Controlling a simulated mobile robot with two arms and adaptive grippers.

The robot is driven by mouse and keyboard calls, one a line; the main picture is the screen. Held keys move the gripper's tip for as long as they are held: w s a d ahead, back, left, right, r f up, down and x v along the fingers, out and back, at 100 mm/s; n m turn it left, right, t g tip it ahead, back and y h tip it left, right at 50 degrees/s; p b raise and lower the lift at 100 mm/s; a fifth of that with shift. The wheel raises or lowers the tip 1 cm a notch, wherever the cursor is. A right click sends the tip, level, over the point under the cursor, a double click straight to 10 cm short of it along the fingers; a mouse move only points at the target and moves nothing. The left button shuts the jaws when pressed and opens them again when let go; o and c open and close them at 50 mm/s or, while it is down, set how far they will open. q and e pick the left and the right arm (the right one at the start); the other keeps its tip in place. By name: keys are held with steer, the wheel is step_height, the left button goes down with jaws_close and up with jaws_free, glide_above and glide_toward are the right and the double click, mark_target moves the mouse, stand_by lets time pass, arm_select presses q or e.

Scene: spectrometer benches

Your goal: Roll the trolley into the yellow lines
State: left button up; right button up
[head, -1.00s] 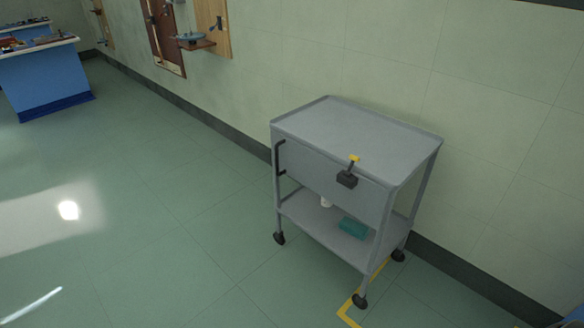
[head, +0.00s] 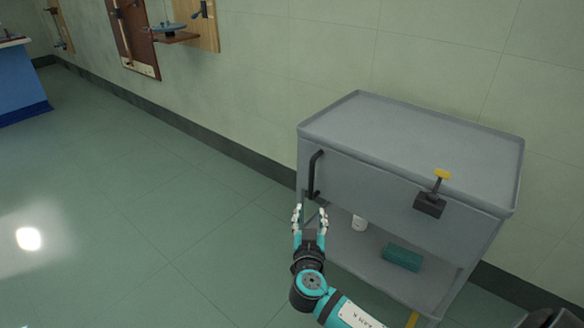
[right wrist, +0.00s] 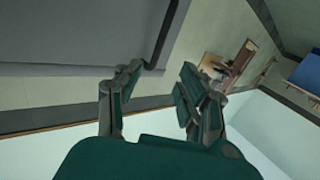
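The grey trolley (head: 410,140) stands against the wall, with a dark vertical handle (head: 316,175) on its left side. A black latch with a yellow tip (head: 432,198) is on its front panel. A piece of yellow floor line (head: 412,318) shows by the trolley's lower right. My right gripper (head: 310,214) is open and empty, just below and in front of the handle. In the right wrist view the open fingers (right wrist: 155,92) sit near the lower end of the dark handle (right wrist: 163,38), with nothing between them. My left gripper is not clearly in view.
Wall boards (head: 200,22) hang further left and a blue bench (head: 20,85) stands far left. The green floor (head: 130,215) left of the trolley is clear.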

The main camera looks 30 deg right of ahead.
mark_target(312, 171)
steer(key=shift+m+h, duration=0.3)
steer(key=shift+m, duration=0.1)
steer(key=r+x, duration=0.1)
steer(key=x, duration=1)
steer(key=r+x, duration=0.1)
steer(key=x, duration=0.5)
steer(key=shift+w+r, duration=0.3)
steer(key=shift+w, duration=0.1)
steer(key=shift+c, duration=0.5)
jaws_close()
steer(key=shift+f, duration=0.1)
